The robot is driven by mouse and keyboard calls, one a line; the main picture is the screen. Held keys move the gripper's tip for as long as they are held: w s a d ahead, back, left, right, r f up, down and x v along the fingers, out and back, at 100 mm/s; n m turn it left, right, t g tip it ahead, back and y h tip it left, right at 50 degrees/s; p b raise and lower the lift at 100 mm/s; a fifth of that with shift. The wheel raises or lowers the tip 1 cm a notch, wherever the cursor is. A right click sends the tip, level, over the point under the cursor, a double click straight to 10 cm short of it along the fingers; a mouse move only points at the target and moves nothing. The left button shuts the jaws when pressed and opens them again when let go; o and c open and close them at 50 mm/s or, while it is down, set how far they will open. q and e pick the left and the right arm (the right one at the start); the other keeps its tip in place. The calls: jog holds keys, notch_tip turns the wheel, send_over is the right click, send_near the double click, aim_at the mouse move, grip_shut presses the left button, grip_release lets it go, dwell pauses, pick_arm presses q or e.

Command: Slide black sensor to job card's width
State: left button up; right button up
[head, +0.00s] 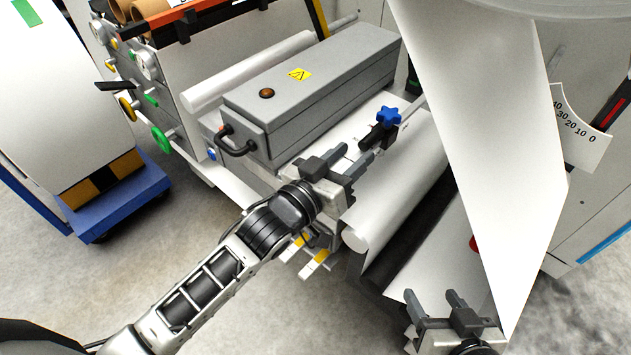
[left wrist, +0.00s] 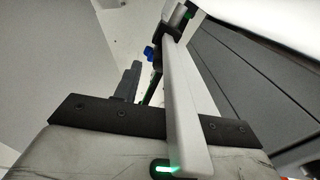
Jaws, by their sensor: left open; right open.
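The black sensor (head: 384,136) with a blue star-shaped knob (head: 389,116) sits on a thin grey rail (head: 418,104) above the white web, right of the grey box. My left gripper (head: 354,156) is open just in front of the sensor, with its fingers pointing toward it. Contact cannot be told. The blue knob also shows beyond the fingers in the left wrist view (left wrist: 149,53). My right gripper (head: 432,302) is open and empty at the bottom right, below the white web.
A long grey box (head: 310,90) with a warning label and a handle stands left of the sensor. A white roller (head: 400,180) lies to the right. A large white sheet (head: 490,130) hangs at the right, near a curved scale (head: 580,130). A blue-based cart (head: 120,200) stands at the left.

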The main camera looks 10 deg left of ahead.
pick_arm(q)
jog(key=v, duration=1)
jog(key=shift+w, duration=0.1)
jog(key=s+a+f+g+y+p, duration=0.3)
jog(key=s+a+f+g+y, duration=0.1)
jog(key=s+f, duration=0.4)
notch_tip(320, 180, down, 2)
jog(key=shift+s+a+f+g+y+p, duration=0.1)
jog(key=shift+s+a+g+y+p, duration=0.25)
jog(key=shift+g+y, duration=0.2)
pick_arm(e)
jog(key=shift+d+r, duration=0.25)
jog(key=shift+r, duration=0.25)
jog(key=shift+s+r, duration=0.1)
dwell(0.8)
